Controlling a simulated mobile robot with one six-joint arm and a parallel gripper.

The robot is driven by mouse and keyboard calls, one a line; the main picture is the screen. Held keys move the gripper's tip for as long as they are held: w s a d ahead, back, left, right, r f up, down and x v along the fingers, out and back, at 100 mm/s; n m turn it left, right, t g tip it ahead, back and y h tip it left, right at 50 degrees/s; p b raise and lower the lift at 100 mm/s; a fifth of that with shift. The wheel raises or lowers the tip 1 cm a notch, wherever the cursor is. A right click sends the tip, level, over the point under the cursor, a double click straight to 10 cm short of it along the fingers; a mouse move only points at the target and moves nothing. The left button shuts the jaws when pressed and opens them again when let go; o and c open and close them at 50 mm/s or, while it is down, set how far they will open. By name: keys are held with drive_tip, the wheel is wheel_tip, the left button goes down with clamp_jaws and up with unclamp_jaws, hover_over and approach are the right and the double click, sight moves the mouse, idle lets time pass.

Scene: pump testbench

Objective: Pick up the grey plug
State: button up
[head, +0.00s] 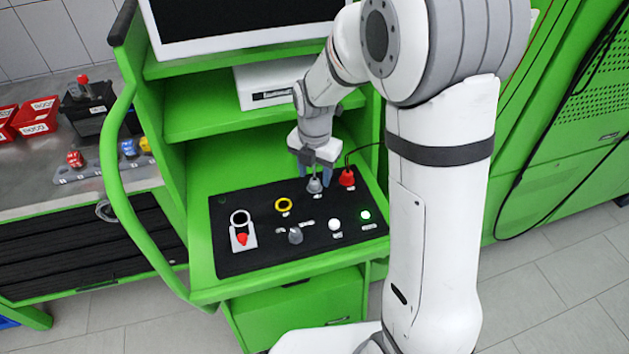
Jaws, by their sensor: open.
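The grey plug (315,185) stands on the black control panel (262,256), towards its back edge. My gripper (319,178) is above the panel, pointing down, with its fingers around or just beside the grey plug. It is open. The wrist and fingers partly hide the plug's upper part, and I cannot tell if a finger touches it.
A red plug (347,177) with a black cable stands close to the right of my gripper. A green shelf (215,115) rises behind.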

drive_tip(key=shift+f, duration=0.95)
drive_tip(key=c, duration=0.9)
